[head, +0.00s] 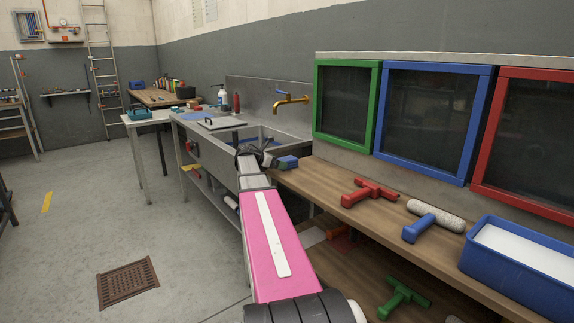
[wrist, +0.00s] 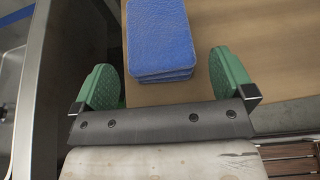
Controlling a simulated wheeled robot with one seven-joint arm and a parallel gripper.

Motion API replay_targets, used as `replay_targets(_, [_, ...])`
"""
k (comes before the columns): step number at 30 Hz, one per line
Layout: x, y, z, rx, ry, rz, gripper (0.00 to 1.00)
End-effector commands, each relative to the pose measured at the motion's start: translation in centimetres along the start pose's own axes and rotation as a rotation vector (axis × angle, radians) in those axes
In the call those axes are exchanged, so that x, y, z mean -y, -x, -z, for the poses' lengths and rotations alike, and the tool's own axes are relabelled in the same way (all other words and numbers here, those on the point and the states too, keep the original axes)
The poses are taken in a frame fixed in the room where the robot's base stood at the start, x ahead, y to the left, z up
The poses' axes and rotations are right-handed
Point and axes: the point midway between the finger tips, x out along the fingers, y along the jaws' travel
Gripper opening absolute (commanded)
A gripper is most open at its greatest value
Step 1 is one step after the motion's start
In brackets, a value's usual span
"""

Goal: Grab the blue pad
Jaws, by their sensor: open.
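The blue pad (wrist: 160,38) lies on the wooden bench top. In the wrist view it looks like a small stack of textured blue layers. In the head view the blue pad (head: 288,162) sits at the bench's left end, beside the sink. My gripper (wrist: 166,82) is open, its two green fingers apart, with the near end of the pad in line with the gap between them. In the head view my gripper (head: 262,158) is close to the pad, and its fingers are hard to make out.
The metal sink (head: 262,137) adjoins the bench (head: 330,183) on the left. To the right on the bench are a red-handled tool (head: 369,192), a blue-handled roller (head: 432,218) and a blue tray (head: 515,275).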

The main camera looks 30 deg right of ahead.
Motion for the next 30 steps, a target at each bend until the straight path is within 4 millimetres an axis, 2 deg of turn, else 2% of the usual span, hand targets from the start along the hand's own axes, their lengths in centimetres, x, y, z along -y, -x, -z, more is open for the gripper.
replay_targets(5, [0.0, -2.5, -0.1, 0.000, 0.000, 0.001, 1.00])
replay_targets(12, [0.0, -2.8, -0.1, 0.000, 0.000, -0.001, 1.00])
replay_targets(13, [0.0, -2.8, -0.1, 0.000, 0.000, -0.001, 0.97])
replay_targets(15, [0.0, -2.8, -0.1, 0.000, 0.000, -0.001, 0.74])
replay_targets(18, [0.0, -2.8, -0.1, 0.000, 0.000, -0.001, 0.46])
replay_targets(30, [0.0, -2.6, -0.4, 0.000, 0.000, -0.001, 0.46])
